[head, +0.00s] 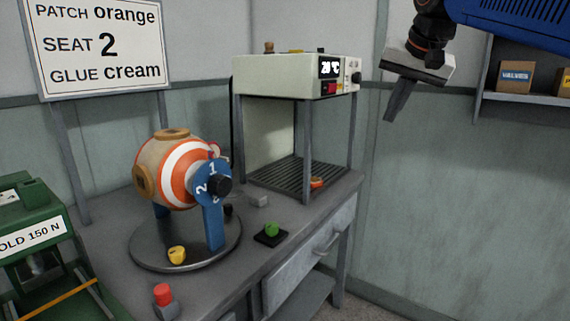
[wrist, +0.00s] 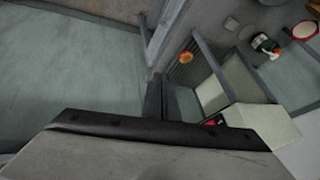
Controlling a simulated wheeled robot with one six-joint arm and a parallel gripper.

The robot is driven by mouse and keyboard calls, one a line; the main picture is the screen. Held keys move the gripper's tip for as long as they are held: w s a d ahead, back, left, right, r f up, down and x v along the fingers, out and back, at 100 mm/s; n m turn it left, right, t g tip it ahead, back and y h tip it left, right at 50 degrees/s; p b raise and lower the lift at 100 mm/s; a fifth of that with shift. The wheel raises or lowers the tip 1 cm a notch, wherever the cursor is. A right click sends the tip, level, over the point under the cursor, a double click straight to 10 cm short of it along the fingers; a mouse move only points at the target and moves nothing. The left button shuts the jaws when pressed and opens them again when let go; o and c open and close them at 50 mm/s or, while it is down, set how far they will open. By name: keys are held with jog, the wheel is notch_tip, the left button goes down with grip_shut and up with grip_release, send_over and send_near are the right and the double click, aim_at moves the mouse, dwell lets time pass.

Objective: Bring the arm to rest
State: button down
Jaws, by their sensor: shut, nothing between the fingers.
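My gripper (head: 397,101) hangs at the upper right of the head view, in front of the wall and clear of the bench. Its dark fingers point down and are closed together with nothing between them. In the wrist view the gripper body fills the bottom and the fingers (wrist: 153,98) show as a dark strip in the middle. The blue arm link at the top right is mine.
A white-topped press (head: 290,78) reading 20 °C stands on the grey bench (head: 130,280). A striped ball (head: 180,165) sits on a round stand. A sign (head: 98,48) stands left, a green machine (head: 35,225) below it. A shelf (head: 520,98) with boxes is right.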

jog(key=s+d+f+n, duration=0.1)
jog(key=s+f, duration=0.7)
jog(key=f, duration=0.4)
jog(key=s+d+f+n+g, duration=0.1)
jog(key=s+d+f, duration=0.1)
jog(key=s+f, duration=0.7)
jog(key=s+d+f+n, duration=0.1)
jog(key=s+f+n, duration=0.1)
jog(key=s+f, duration=0.7)
notch_tip(320, 180, down, 8)
jog(key=shift+d+r+g+h, duration=0.25)
jog(key=shift+d+g+h, duration=0.05)
jog(key=shift+h, duration=0.1)
